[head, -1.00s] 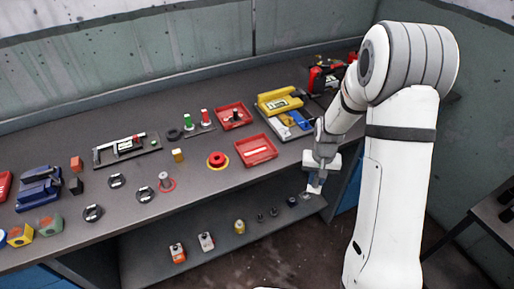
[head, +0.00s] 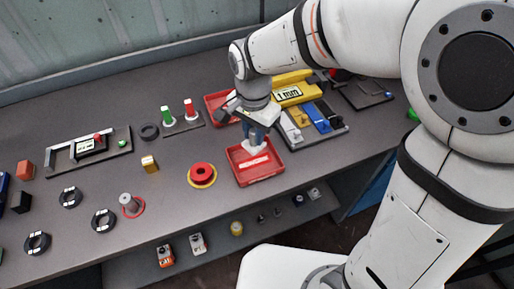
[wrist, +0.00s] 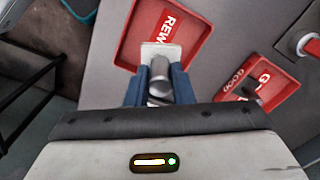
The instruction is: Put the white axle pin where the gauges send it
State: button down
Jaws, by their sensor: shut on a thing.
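My gripper (head: 256,136) is over the near red tray (head: 243,178), pointing down. In the wrist view its blue fingers (wrist: 161,88) are shut on the white axle pin, whose grey metal shaft stands between them and whose white square end (wrist: 160,53) lies beyond the fingertips. The white end also shows in the head view (head: 254,149). The tray in the wrist view (wrist: 195,45) bears the letters "REW"; the rest is hidden. I cannot tell whether the pin touches the tray floor. A digital gauge (head: 90,145) lies at left and a yellow "1 mm" gauge (head: 290,93) behind right.
A second red tray (wrist: 290,88) reads "GOOD" and holds a dark piece. Green and red posts (head: 180,117) stand left of it. A red button (head: 202,173) is left of the near tray. Small parts sit on the lower shelf (head: 215,247).

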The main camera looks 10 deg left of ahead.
aim_at(254, 131)
jog(key=shift+f, duration=3.55)
jog(key=shift+f, duration=0.2)
jog(key=c, duration=1.3)
grip_release()
jog(key=shift+o, duration=0.2)
jog(key=shift+r, duration=0.1)
notch_tip(254, 131, up, 12)
jog(key=shift+r, duration=0.15)
jog(key=s+d+n+t, duration=0.1)
jog(key=s+d+n, duration=0.1)
jog(key=d, duration=0.9)
jog(key=s+d+n+t, duration=0.1)
jog(key=s+d+n, duration=0.2)
jog(key=d, duration=0.9)
jog(key=shift+s+d+r+t, duration=0.15)
jog(key=shift+s+r+t, duration=0.2)
jog(key=shift+s, duration=0.85)
